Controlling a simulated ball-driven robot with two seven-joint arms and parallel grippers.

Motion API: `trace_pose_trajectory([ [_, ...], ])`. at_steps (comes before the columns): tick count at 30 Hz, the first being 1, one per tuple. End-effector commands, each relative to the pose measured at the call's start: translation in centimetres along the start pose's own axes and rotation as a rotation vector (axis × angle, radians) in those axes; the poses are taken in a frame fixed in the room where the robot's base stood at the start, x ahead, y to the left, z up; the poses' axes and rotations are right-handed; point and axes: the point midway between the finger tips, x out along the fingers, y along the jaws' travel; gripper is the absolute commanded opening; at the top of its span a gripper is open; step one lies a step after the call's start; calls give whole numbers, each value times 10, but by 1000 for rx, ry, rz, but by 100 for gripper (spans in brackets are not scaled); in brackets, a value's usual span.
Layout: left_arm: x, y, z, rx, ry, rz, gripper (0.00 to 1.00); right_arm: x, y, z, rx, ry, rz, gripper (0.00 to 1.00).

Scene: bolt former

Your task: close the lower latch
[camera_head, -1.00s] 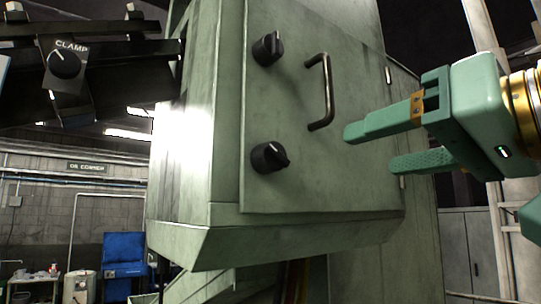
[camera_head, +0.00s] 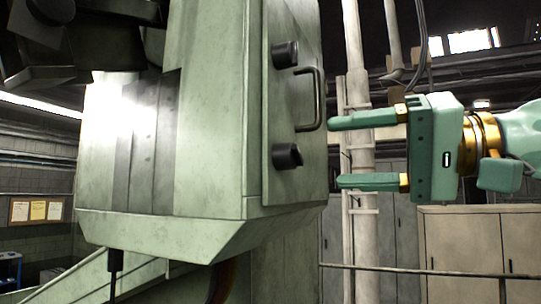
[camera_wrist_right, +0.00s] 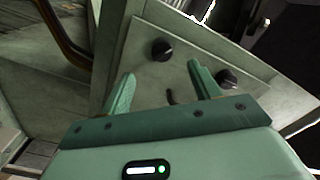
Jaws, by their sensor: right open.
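The lower latch (camera_head: 287,156) is a black round knob low on the green door (camera_head: 292,108). The upper latch (camera_head: 285,54) is a like knob above it, with a dark bar handle (camera_head: 318,98) at the door's right side. My right gripper (camera_head: 338,152) is open and empty, to the right of the lower latch and apart from it, one finger above the other. In the right wrist view, the lower latch (camera_wrist_right: 161,49) shows beyond and between the spread fingers (camera_wrist_right: 160,72); the upper latch (camera_wrist_right: 228,78) is at the right. My left gripper is out of view.
The green machine housing (camera_head: 200,130) fills the middle left. Grey cabinets (camera_head: 470,250) and a thin rail (camera_head: 430,271) are at the right behind my arm. A brown hose (camera_wrist_right: 62,35) shows at the wrist view's upper left.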

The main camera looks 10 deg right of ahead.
Motion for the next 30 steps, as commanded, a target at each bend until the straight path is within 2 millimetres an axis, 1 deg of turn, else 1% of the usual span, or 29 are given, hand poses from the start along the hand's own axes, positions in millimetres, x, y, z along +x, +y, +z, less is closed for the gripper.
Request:
trace_pose_trajectory([
  [1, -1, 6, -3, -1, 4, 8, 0, 13, -1, 1, -2, -6, 0, 62],
  [3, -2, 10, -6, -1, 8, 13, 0, 32, -2, 2, -4, -7, -1, 62],
  [6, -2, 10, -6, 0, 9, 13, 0, 61, -2, 2, -4, -7, -1, 62],
  [7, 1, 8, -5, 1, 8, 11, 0, 65, -1, 2, 21, -3, -2, 62],
  [9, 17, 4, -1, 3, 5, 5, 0, 61, 3, 4, 191, 1, -2, 62],
  [10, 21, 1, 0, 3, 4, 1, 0, 61, 4, 4, 254, 1, -1, 62],
  [12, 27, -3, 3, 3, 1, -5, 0, 62, 4, 4, 388, -1, 0, 62],
  [16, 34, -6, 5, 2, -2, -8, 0, 62, 2, 2, 560, -1, 0, 62],
  [21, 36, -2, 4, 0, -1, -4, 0, 61, 0, 1, 653, -1, 1, 62],
  [28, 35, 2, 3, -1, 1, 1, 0, 61, -1, 1, 659, -1, 1, 62],
  [29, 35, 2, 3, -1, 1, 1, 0, 61, -1, 1, 659, -1, 1, 53],
  [30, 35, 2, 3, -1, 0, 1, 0, 61, -1, 1, 658, -1, 1, 42],
])
